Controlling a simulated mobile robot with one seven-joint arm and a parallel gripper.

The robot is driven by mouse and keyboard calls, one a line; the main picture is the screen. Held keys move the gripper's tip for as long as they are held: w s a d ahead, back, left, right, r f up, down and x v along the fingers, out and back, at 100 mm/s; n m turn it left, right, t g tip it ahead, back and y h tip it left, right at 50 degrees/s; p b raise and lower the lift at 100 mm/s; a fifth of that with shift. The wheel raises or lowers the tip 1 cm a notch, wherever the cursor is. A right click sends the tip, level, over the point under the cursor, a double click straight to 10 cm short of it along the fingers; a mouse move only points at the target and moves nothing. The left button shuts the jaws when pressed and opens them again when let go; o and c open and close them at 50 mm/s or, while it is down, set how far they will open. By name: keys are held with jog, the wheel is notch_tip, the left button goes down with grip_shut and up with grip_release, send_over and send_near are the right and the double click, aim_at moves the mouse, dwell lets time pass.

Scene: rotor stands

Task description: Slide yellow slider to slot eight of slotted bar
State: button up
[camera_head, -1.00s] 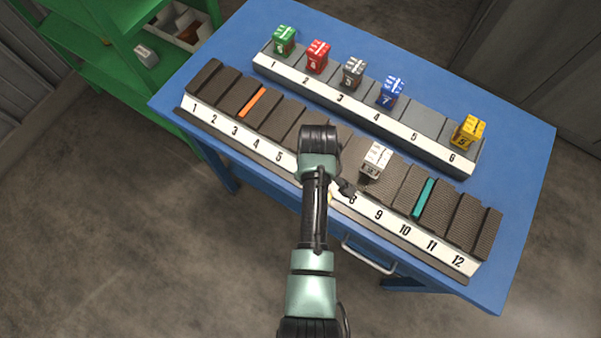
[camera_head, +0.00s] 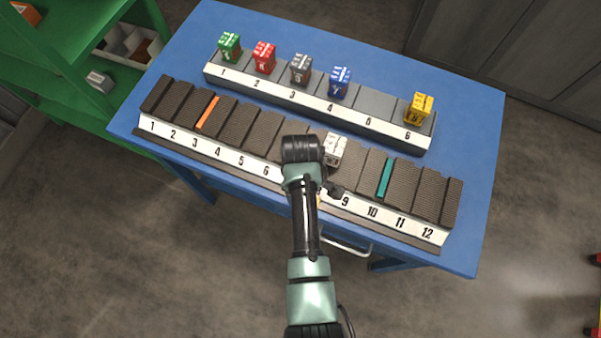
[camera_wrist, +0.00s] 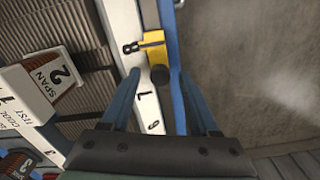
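The slotted bar (camera_head: 190,148) runs along the front of the blue table, with numbers 1 to 12 on its white strip. The yellow slider (camera_wrist: 153,54), with a dark round knob, is on its front edge in the wrist view. It sits past a figure that looks like 7, beside a dark mark, possibly the 8. In the head view only a yellow sliver (camera_head: 318,200) shows below my gripper. My gripper (camera_wrist: 158,76) is open, its two blue fingers either side of the knob; contact is unclear.
A white cube (camera_head: 335,150) stands on the bar right beside my arm. An orange marker (camera_head: 207,113) and a teal marker (camera_head: 385,178) lie in the bar. Behind it, a rack (camera_head: 240,80) holds several coloured cubes. A drawer handle (camera_head: 345,246) is in front.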

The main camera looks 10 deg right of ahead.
jog(key=shift+r, duration=0.1)
notch_tip(320, 180, up, 13)
jog(key=b, duration=0.1)
jog(key=shift+b, duration=0.3)
dwell(0.6)
